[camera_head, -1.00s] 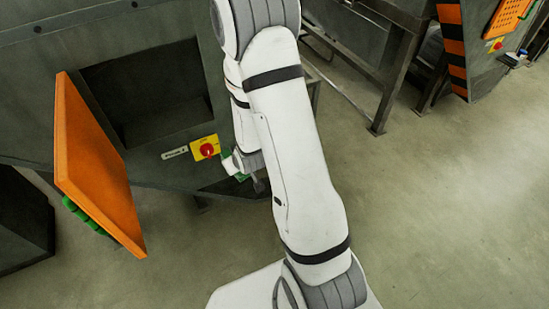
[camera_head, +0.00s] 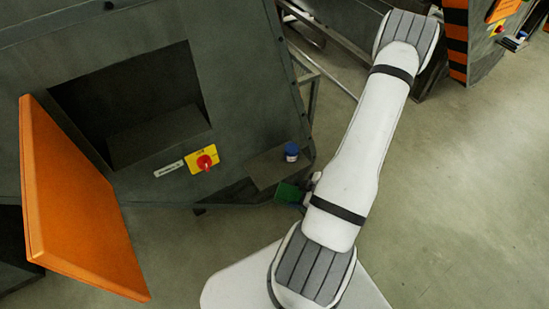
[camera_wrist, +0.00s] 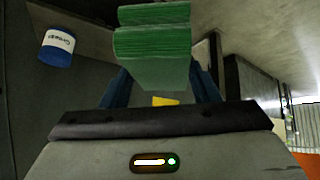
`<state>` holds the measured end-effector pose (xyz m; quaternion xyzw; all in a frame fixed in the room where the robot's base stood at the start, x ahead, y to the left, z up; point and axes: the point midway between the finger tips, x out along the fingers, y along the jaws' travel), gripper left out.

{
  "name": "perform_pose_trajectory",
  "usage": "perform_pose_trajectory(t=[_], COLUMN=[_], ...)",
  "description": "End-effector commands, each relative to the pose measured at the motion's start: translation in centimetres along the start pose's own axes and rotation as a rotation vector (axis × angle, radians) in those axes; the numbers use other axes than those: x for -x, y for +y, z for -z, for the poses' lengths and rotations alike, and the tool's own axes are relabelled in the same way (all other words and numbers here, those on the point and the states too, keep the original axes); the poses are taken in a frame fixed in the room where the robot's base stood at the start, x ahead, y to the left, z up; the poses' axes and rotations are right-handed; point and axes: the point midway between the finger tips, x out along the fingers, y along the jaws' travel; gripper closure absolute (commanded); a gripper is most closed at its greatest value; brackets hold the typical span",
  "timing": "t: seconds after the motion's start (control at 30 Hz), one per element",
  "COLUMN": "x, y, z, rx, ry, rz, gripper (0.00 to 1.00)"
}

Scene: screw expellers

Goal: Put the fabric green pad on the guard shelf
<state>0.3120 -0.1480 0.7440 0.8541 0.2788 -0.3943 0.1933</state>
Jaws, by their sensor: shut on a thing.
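The green pad (camera_wrist: 152,42) is a ridged green block in the wrist view, held between the blue fingers of my gripper (camera_wrist: 163,82). In the head view the pad (camera_head: 288,193) shows as a small green patch just below and in front of a small dark shelf (camera_head: 266,172). I take this shelf on the machine's front corner to be the guard shelf. The pad is apart from the jar on it; whether it touches the shelf edge I cannot tell. My arm mostly hides the gripper in the head view.
A white jar with a blue lid (camera_head: 291,152) stands on the shelf, and shows in the wrist view (camera_wrist: 57,47). A yellow plate with a red switch (camera_head: 202,160) is left of the shelf. An orange door (camera_head: 80,205) stands open further left. Floor at right is clear.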

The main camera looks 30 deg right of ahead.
Motion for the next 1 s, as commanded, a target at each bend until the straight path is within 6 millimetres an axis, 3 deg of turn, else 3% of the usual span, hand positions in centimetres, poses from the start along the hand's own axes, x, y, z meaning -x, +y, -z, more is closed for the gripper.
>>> perform_pose_trajectory(t=[0.17,0.3,0.6,1.0], x=[-0.1,-1.8,-3.2,-7.9], y=[-0.6,0.7,2.4,8.4], z=[-0.5,0.8,2.0,8.5], rx=[0.023,0.031,0.021,0.016], ry=[0.0,0.001,0.001,0.0], rz=[0.016,0.015,0.009,0.012], gripper=[0.8,0.8,0.8,0.8])
